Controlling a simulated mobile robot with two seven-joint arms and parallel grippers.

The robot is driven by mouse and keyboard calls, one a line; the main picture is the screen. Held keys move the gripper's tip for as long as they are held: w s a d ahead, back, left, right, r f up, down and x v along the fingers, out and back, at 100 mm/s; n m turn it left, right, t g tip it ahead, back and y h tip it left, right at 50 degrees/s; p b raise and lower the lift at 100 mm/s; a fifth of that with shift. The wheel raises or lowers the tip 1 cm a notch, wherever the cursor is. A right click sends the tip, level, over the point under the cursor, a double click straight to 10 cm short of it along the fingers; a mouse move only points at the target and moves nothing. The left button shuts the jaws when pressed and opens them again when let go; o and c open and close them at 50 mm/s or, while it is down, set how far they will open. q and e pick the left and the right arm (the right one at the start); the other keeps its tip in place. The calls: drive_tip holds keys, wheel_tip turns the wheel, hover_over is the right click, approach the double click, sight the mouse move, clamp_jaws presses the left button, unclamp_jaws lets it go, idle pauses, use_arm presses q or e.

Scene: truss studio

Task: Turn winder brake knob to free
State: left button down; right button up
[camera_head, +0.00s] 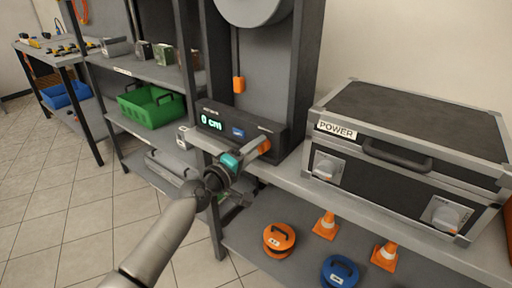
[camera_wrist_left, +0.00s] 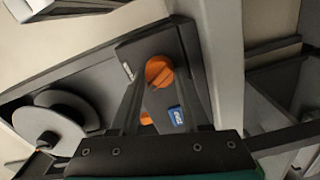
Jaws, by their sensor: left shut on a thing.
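The winder's dark control box (camera_head: 275,128) stands on the shelf, with a green lit display (camera_head: 211,121) and a blue label (camera_head: 238,132). The brake knob (camera_head: 264,146) is orange and sits at the right end of its front. In the left wrist view the knob (camera_wrist_left: 157,70) shows as a round orange cap between the fingertips. My left gripper (camera_head: 257,150) reaches in from the front and is shut on the knob; its fingers (camera_wrist_left: 158,82) lie on either side of it. The fingers hide part of the knob, and its pointing direction cannot be told. My right gripper is not in view.
A black POWER case (camera_head: 420,115) stands close to the right. A dark upright post (camera_head: 300,70) rises behind the box, and an orange piece (camera_head: 239,84) hangs above it. A green crate (camera_head: 152,106) sits on the left shelf. Orange cones (camera_head: 385,255) stand below.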

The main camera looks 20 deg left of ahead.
use_arm(q)
drive_tip(key=shift+n, duration=1.3)
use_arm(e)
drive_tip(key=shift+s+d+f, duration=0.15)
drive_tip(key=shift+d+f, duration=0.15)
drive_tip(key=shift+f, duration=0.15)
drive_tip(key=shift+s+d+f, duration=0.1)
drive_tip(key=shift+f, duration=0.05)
use_arm(q)
drive_tip(key=shift+c, duration=2)
unclamp_jaws()
drive_tip(key=shift+f, duration=0.1)
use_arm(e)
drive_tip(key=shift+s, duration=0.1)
